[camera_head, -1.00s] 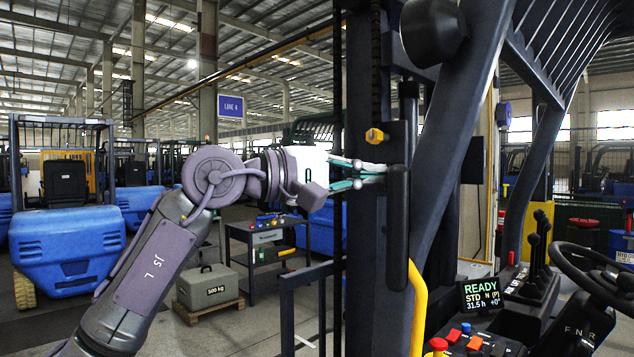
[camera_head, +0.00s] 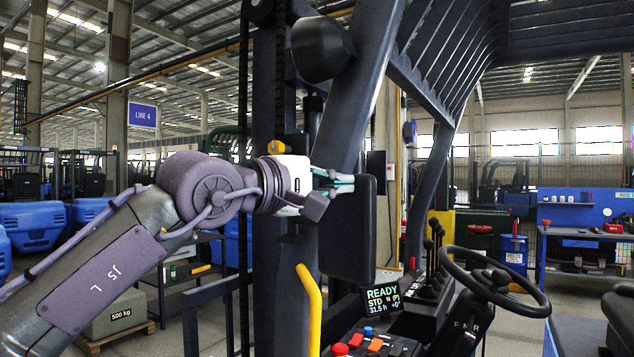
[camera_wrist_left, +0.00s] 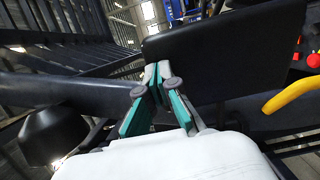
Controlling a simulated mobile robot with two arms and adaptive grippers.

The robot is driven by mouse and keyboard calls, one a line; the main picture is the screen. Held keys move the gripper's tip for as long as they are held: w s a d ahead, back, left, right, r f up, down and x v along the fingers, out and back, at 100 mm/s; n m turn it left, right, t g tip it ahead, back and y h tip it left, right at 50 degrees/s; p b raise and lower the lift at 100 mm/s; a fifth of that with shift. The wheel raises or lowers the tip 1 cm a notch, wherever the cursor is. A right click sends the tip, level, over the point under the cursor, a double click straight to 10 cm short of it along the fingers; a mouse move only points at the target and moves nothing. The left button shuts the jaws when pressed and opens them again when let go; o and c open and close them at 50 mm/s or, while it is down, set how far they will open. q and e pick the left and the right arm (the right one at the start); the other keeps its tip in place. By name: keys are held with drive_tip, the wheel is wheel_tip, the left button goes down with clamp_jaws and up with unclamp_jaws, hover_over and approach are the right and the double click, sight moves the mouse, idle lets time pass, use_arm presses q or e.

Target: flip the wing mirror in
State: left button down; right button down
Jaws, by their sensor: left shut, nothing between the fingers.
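The wing mirror (camera_head: 348,232) is a black rounded panel beside the forklift's front pillar, in the middle of the head view. Its broad dark face shows, with its upper edge by my fingers. In the left wrist view the mirror (camera_wrist_left: 225,58) is a wide dark panel just beyond the fingertips. My left gripper (camera_head: 346,183) has a white body and teal finger pads. It is shut and empty, with its tips at the mirror's upper left part; I cannot tell if they touch. The left gripper (camera_wrist_left: 158,75) also shows shut in the wrist view. My right gripper is not in view.
A slanted dark pillar (camera_head: 357,95) and a black round lamp (camera_head: 320,49) stand above the gripper. A yellow handrail (camera_head: 311,305) rises below the mirror. The steering wheel (camera_head: 495,280) and a display (camera_head: 382,299) lie to the right.

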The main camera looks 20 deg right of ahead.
use_arm(q)
drive_tip(key=shift+d+r, duration=0.1)
drive_tip(key=shift+d, duration=0.7)
